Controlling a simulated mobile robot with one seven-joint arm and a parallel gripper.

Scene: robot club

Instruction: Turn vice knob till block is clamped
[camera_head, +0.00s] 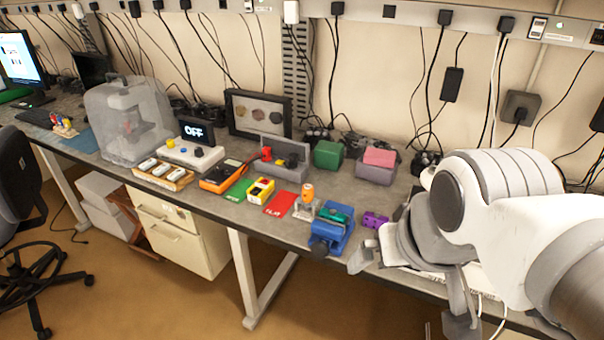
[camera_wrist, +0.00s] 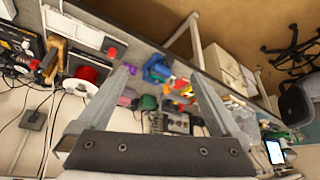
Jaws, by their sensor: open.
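The blue vice (camera_head: 343,237) stands near the front edge of the bench, in the middle of the head view. Its dark knob (camera_head: 319,248) sticks out at the front, towards the bench edge. A teal-green block (camera_head: 337,212) lies at the top of the vice; whether the jaws touch it is too small to tell. My gripper (camera_head: 411,290) is open and empty, to the right of the vice and apart from it. In the wrist view the vice (camera_wrist: 157,69) shows far off between the open fingers of my gripper (camera_wrist: 162,76).
A purple part (camera_head: 375,220) lies right of the vice. An orange-topped tool in a stand (camera_head: 306,207) is close on its left. A red mat (camera_head: 281,204), a yellow box (camera_head: 260,190) and an orange multimeter (camera_head: 220,178) lie further left. Green (camera_head: 328,155) and grey (camera_head: 375,174) bins stand behind.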

